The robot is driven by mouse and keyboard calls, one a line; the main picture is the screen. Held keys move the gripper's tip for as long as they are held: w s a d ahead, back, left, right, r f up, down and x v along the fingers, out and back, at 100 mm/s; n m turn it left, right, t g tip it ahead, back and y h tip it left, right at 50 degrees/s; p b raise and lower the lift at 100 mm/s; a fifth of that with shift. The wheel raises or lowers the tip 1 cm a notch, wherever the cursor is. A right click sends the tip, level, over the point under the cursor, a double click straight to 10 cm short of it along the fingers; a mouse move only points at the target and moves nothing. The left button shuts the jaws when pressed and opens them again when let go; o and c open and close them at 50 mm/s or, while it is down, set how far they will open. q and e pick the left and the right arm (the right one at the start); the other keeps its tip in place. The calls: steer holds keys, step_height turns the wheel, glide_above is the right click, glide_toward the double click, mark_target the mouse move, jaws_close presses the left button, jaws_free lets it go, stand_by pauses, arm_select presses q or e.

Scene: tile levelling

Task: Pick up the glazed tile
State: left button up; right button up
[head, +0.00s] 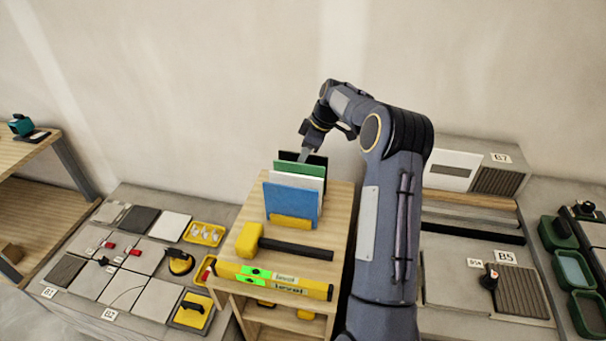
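Several upright tiles stand one behind another in a yellow-fronted rack (291,223) on a wooden stand. From front to back they are a blue tile (290,202), a white tile (312,184), a green tile (302,168) and a black tile (287,156). I cannot tell which of them is the glazed tile. My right gripper (304,155) points down at the top edges of the rear tiles, by the green and black ones. Its fingertips are small and partly hidden, so I cannot tell whether they are open or touch a tile. My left gripper is out of view.
A yellow-headed mallet (250,240) and a yellow level (270,280) lie in front of the rack. A low slab at left holds tiles, a suction cup (180,262) and a yellow tray (204,233). Benches at right hold more tiles and green tubs (573,270).

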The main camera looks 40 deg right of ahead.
steer(key=shift+f, duration=0.1)
stand_by(0.3)
jaws_close()
stand_by(0.4)
